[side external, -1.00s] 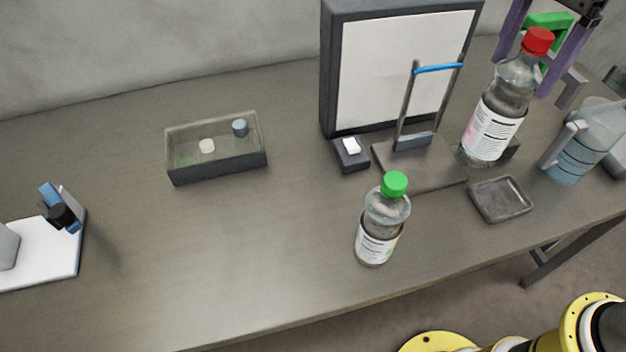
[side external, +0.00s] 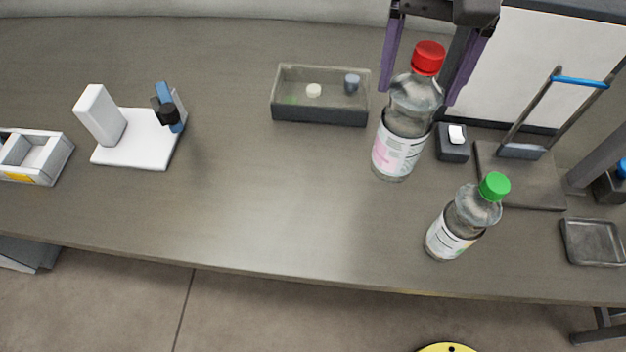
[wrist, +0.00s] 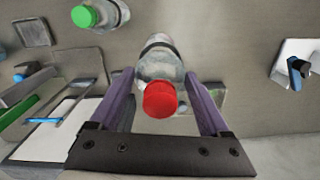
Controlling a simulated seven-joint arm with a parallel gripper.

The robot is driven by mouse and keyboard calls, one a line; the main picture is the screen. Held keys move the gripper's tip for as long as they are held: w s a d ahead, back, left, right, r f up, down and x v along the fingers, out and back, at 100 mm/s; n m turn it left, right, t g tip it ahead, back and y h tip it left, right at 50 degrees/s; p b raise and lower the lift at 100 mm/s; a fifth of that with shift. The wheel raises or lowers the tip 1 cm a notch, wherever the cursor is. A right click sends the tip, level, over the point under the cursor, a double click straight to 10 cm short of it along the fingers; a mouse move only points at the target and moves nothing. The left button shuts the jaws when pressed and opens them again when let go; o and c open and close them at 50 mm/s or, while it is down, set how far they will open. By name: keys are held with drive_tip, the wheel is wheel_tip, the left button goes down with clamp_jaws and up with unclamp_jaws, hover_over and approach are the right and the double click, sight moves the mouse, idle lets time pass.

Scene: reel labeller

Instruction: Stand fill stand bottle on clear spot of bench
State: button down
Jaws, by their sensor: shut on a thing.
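My gripper (side external: 420,90) is shut on the clear bottle with the red cap (side external: 400,145), its purple fingers on either side of the upper part. The bottle is roughly upright, over the bench left of the fill stand (side external: 525,178), a grey base with a blue-barred frame. I cannot tell whether its bottom touches the bench (side external: 260,200). In the wrist view the red-capped bottle (wrist: 158,68) sits between the fingers of my gripper (wrist: 160,85), cap towards the camera.
A green-capped bottle (side external: 462,222) stands in front to the right. A grey open bin (side external: 320,112) lies behind, a small dark block (side external: 452,150) close right. A white stand (side external: 135,145) is at the left; open bench lies between. A dark tray (side external: 592,243) is far right.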

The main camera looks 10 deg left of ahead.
sight(407, 121)
drive_tip(key=s+a+f+n, duration=0.1)
drive_tip(key=a+f, duration=0.2)
drive_tip(key=f, duration=0.8)
drive_tip(key=shift+s+a+n, duration=0.15)
drive_tip(key=shift+s+n, duration=0.15)
drive_tip(key=shift+f, duration=0.25)
unclamp_jaws()
drive_tip(key=shift+f, duration=0.1)
wheel_tip(407, 121, up, 8)
idle(0.6)
drive_tip(key=shift+f, duration=0.1)
